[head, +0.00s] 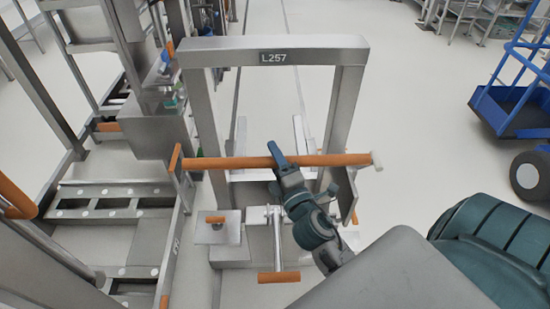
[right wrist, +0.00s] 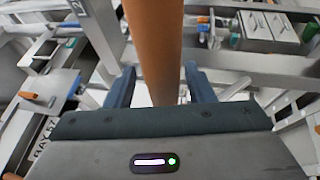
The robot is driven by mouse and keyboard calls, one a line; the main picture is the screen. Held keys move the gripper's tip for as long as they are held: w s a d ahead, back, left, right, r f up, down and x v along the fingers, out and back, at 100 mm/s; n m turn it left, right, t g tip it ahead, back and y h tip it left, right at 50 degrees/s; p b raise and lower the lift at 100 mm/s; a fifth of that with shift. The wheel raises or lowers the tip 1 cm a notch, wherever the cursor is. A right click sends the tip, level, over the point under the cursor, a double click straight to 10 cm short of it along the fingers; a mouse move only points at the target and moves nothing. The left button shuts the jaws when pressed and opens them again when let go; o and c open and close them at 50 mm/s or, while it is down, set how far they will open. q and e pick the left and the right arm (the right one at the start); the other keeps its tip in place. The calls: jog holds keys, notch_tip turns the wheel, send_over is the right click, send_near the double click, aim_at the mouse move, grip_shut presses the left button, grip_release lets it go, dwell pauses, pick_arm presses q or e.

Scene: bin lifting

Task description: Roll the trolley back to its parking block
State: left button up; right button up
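A grey steel frame labelled L257 (head: 350,95) stands in the middle of the head view and looks like the trolley. An orange push bar (head: 230,162) runs across its front. My right gripper (head: 277,155) is at the middle of this bar. In the right wrist view the orange bar (right wrist: 153,40) passes between the two blue fingers (right wrist: 160,88). The fingers are spread, with a gap visible left of the bar. My left gripper is not in view. I cannot make out the parking block.
Steel racking with a low base frame (head: 110,192) stands close on the left. An orange-ended pedal (head: 278,277) sticks out low at the front. A blue cart (head: 510,105) stands at the far right. Pale floor (head: 425,120) between is clear.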

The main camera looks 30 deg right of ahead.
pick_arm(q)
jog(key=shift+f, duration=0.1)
pick_arm(e)
jog(key=shift+f, duration=0.2)
jog(key=shift+s+f+b, duration=0.15)
jog(key=shift+s+b, duration=0.15)
jog(key=shift+s, duration=0.05)
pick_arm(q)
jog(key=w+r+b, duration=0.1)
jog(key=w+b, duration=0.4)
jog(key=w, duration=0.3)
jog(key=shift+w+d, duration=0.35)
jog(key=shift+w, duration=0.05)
pick_arm(e)
jog(key=v, duration=1)
jog(key=shift+r, duration=0.3)
jog(key=shift+c, duration=0.2)
